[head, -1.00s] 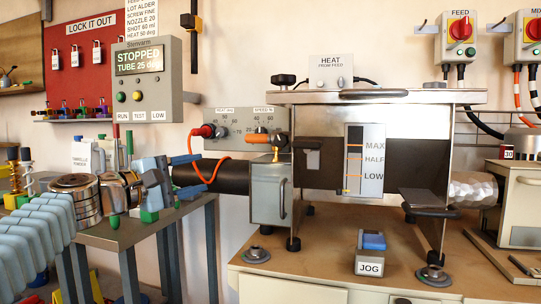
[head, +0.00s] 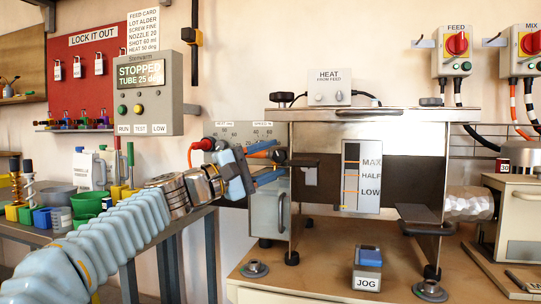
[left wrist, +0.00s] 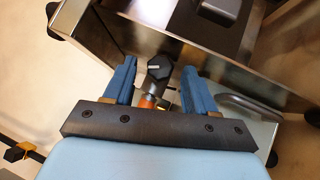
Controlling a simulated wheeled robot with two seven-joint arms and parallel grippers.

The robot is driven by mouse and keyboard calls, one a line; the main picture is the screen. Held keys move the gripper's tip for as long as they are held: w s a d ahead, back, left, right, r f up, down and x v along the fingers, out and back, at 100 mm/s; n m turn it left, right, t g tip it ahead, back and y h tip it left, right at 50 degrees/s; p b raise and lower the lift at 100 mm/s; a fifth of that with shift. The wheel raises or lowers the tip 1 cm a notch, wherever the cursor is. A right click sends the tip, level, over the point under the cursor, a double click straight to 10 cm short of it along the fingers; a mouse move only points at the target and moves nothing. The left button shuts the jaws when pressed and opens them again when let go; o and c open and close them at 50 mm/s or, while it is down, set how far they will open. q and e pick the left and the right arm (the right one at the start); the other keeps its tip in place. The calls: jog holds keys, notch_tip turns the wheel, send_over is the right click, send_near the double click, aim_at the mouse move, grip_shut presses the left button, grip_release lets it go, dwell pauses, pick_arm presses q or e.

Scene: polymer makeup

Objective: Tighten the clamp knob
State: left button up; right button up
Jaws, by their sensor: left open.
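The clamp knob (left wrist: 159,66) is black with a pale mark on top. It shows in the left wrist view between my gripper's blue fingers, with a metal stem and an orange part (left wrist: 147,100) below it. My left gripper (left wrist: 159,72) is open, with one finger on each side of the knob and gaps visible, so it is not gripping. In the head view my left gripper (head: 272,163) is at the left end of the machine, above the metal box (head: 266,212). Its fingers largely hide the knob there. My right gripper is not in view.
The machine's hopper (head: 366,150) stands just right of my gripper, its lid overhanging. The JOG pedal (head: 367,270) stands on the bench.

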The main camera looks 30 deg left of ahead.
pick_arm(q)
jog(key=shift+w+d+r, duration=0.1)
jog(key=shift+w+d, duration=0.05)
jog(key=shift+w, duration=0.15)
jog(key=c, duration=1)
jog(key=shift+r+p, duration=0.2)
jog(key=shift+p, duration=0.1)
jog(key=shift+c, duration=0.2)
jog(key=m+g+p, duration=0.1)
jog(key=p, duration=0.1)
jog(key=r+m+g+p, duration=0.1)
jog(key=p, duration=0.1)
jog(key=shift+m+y, duration=0.3)
jog(key=shift+m, duration=0.1)
jog(key=shift+f+m+g+p, duration=0.3)
jog(key=shift+m+g, duration=0.1)
jog(key=shift+g, duration=0.2)
jog(key=shift+f, duration=0.1)
